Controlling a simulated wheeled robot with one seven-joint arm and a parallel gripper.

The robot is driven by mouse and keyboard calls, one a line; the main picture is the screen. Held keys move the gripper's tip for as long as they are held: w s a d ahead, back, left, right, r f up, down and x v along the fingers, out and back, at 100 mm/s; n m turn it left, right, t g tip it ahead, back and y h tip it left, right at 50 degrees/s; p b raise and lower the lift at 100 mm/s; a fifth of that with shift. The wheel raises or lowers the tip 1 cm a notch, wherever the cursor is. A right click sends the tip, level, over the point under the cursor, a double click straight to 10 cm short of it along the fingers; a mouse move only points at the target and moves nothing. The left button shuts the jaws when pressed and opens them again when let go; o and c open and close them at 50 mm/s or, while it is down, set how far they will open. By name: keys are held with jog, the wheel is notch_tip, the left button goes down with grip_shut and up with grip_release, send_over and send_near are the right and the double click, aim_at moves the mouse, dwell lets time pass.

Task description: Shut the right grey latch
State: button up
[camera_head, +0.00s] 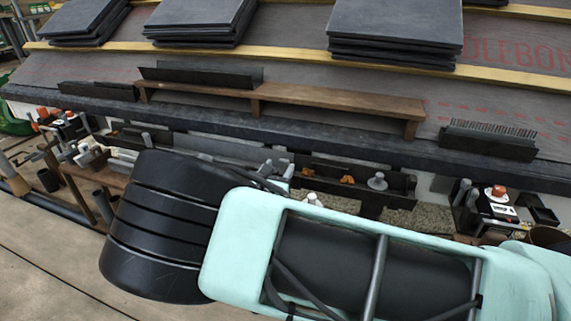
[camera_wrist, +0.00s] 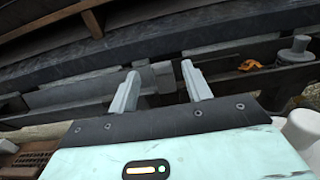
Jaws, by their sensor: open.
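My gripper (camera_wrist: 160,84) is open in the wrist view, its two grey fingers apart and pointing at the dark ledge under the roof edge. A small grey block (camera_wrist: 161,76), which looks like the latch, shows between and just beyond the fingertips. I cannot tell whether the fingers touch it, or how the latch is set. In the head view my gripper (camera_head: 277,168) is small and mostly hidden behind my arm; the latch cannot be made out there.
A dark tray (camera_head: 395,200) right of my gripper holds orange pieces (camera_head: 347,180) and a grey knob (camera_head: 377,181). Above are a dark roof edge (camera_head: 350,145), a wooden step (camera_head: 330,98) and stacked slates (camera_head: 395,35). More tools (camera_head: 497,205) lie at the right.

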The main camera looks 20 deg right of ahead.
aim_at(283, 161)
jog(key=b+x, duration=0.2)
jog(key=x, duration=0.3)
jog(key=shift+w+d+f, duration=0.1)
jog(key=shift+w+d, duration=0.15)
jog(key=shift+w, duration=0.05)
jog(key=shift+w+d, duration=0.3)
jog(key=shift+w, duration=0.15)
jog(key=c, duration=1)
